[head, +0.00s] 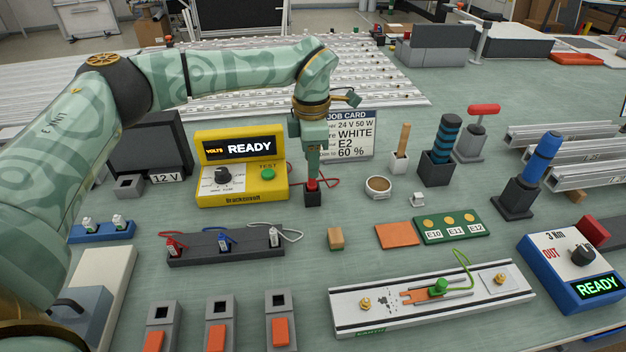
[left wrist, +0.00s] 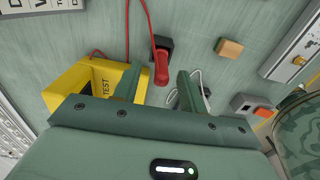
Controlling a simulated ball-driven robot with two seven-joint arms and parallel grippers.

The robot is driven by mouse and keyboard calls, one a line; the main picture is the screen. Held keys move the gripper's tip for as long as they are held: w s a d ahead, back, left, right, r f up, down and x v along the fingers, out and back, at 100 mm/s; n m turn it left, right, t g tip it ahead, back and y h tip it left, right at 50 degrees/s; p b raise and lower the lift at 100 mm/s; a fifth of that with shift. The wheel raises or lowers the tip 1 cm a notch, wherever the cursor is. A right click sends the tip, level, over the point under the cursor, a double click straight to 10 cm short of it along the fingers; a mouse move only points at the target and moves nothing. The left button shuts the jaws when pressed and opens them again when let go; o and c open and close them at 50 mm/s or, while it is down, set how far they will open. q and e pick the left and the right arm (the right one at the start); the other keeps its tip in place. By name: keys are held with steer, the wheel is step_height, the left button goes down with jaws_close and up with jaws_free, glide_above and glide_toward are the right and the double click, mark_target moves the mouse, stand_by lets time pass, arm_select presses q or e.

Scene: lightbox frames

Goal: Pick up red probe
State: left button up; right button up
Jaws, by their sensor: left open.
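The red probe (head: 312,184) stands upright in a small black holder (head: 313,200) just right of the yellow tester (head: 240,184). A red lead runs from the probe towards the tester. My left gripper (head: 313,172) points down right over the probe, and its fingers hide the probe's upper part in the head view. In the left wrist view the probe (left wrist: 161,68) shows between the two spread fingers of the left gripper (left wrist: 159,76), with a gap on each side. My left gripper is open. My right gripper is not in view.
A dark rack (head: 226,249) with clipped leads lies in front of the tester. A job card (head: 350,135) stands behind the gripper. A wooden block (head: 336,239) and a round cup (head: 378,187) are to the right. Bare table surrounds the holder's front.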

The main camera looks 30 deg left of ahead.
arm_select(q)
step_height(320, 180, down, 5)
steer(key=shift+f+b, duration=0.1)
steer(key=shift+b, duration=0.95)
steer(key=shift+f, duration=0.1)
steer(key=shift+c, duration=0.3)
jaws_close()
steer(key=shift+r, duration=0.25)
